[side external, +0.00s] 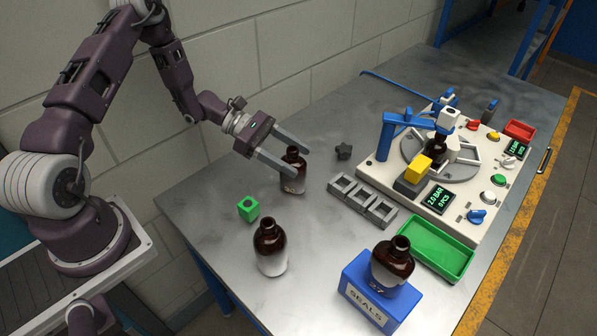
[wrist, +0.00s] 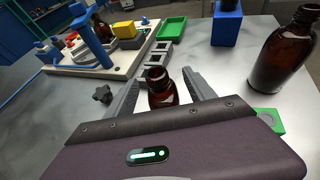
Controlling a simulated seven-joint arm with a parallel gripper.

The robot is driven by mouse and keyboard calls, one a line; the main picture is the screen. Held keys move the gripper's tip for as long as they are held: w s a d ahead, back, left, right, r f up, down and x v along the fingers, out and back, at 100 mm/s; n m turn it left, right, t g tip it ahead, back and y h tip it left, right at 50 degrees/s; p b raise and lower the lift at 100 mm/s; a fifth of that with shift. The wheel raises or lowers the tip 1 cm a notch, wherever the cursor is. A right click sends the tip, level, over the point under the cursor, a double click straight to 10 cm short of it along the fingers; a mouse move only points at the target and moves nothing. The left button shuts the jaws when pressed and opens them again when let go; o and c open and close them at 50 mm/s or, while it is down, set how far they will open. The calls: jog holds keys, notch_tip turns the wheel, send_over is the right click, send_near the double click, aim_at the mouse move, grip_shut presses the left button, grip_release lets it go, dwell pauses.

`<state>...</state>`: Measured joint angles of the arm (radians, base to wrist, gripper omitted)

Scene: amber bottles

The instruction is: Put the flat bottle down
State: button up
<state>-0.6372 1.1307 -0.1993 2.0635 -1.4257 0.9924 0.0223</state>
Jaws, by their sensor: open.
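A small amber bottle (side external: 291,181) with a pale lower part stands upright on the table, and I take it as the flat bottle. My gripper (side external: 300,161) is open, with one finger on each side of this bottle. In the wrist view the bottle (wrist: 160,88) shows between the fingers of my gripper (wrist: 160,74), with a visible gap at its sides. Its lower part is hidden there behind the gripper body. I cannot tell how flat the bottle is from these views.
A larger amber bottle (side external: 270,250) stands in front, near a green cube (side external: 248,208). Another bottle (side external: 392,262) sits on the blue SEALS box (side external: 380,298). A grey three-cell rack (side external: 363,199), black knob (side external: 343,152), green tray (side external: 437,247) and machine (side external: 470,210) lie to the right.

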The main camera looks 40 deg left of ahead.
jog(key=shift+r, duration=1.35)
jog(key=s+d+r+m+g+y, duration=0.2)
jog(key=s+d+r+m+y, duration=0.15)
jog(key=s+r+m, duration=0.4)
jog(key=s+d+r+m+g+y, duration=0.2)
jog(key=s+d+r+m+g, duration=0.15)
jog(key=s+r+m, duration=0.45)
jog(key=s+a+r+m+t+y, duration=0.5)
jog(key=s+r+m+t+y, duration=0.1)
jog(key=s, duration=0.6)
jog(key=shift+a+r+m+y, duration=0.2)
jog(key=shift+r+m+y, duration=0.25)
